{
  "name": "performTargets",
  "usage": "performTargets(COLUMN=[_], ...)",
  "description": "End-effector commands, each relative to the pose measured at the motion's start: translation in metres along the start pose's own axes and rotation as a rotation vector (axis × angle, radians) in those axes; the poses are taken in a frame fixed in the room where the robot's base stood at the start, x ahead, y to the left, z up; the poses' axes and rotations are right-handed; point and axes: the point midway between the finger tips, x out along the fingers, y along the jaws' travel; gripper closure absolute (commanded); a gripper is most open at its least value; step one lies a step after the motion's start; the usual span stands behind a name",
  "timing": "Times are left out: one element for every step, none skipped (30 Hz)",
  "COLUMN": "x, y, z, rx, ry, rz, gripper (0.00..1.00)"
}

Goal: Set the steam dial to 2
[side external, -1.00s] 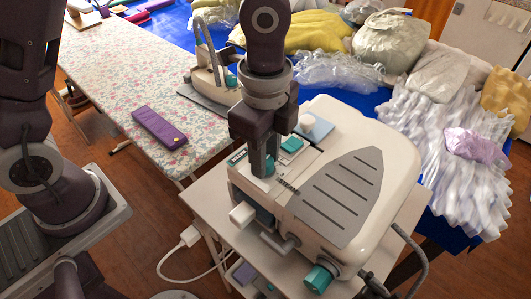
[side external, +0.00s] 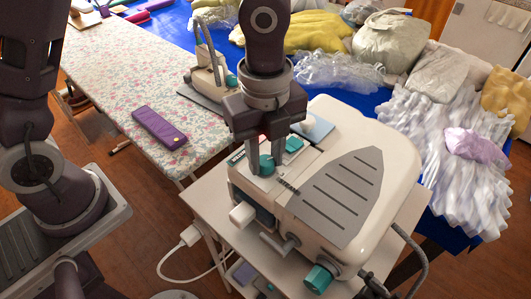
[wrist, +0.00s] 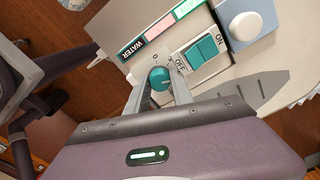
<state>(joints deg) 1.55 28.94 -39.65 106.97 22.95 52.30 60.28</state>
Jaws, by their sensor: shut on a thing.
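The steam dial is a round teal knob (side external: 266,166) on the top front of the white steam station (side external: 385,205). It also shows in the wrist view (wrist: 160,78), with a pale pointer line on its top and small marks around it that are too small to read surely. My gripper (side external: 268,160) points down at the dial; in the wrist view my gripper (wrist: 158,82) has one finger on each side of the knob, shut on it. The fingers hide part of the panel around the dial.
A teal ON/OFF rocker switch (wrist: 202,48) sits close beside the dial. A coloured WATER gauge (wrist: 158,30) and a white round button on a blue pad (wrist: 245,25) are nearby.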

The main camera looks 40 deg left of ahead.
Motion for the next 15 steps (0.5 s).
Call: performTargets(x=[-0.0005, -0.0005, -0.0005, -0.0005, -0.0005, -0.0006, -0.0006, -0.0006, -0.0006, -0.0006, -0.0006, -0.0006, -0.0006, -0.0005, -0.0005], y=[-0.0004, -0.0004, -0.0004, -0.0004, -0.0004, -0.0005, -0.0005, -0.0005, -0.0005, -0.0005, -0.0005, -0.0005, -0.0005, -0.0005, -0.0005], z=[0.0003, 0.0003, 0.0003, 0.0003, 0.0003, 0.0003, 0.0003, 0.0004, 0.0004, 0.0004, 0.0004, 0.0004, 0.0004, 0.0004, 0.0003], rx=[0.002, 0.002, 0.003, 0.004, 0.004, 0.004, 0.004, 0.003, 0.003, 0.003, 0.003, 0.003, 0.003, 0.003, 0.003], ry=[-0.001, -0.001, -0.001, -0.001, -0.001, -0.001, -0.001, -0.001, -0.001, -0.001, -0.001, -0.001, -0.001, -0.001, -0.001], rz=[-0.001, -0.001, -0.001, -0.002, -0.002, -0.002, -0.002, -0.002, -0.002, -0.002, -0.002, -0.002, -0.002, -0.002, -0.002], gripper=[1.00, 1.00, 1.00, 1.00, 1.00, 1.00, 1.00, 1.00, 1.00, 1.00, 1.00, 0.70, 0.64, 0.58, 0.51])
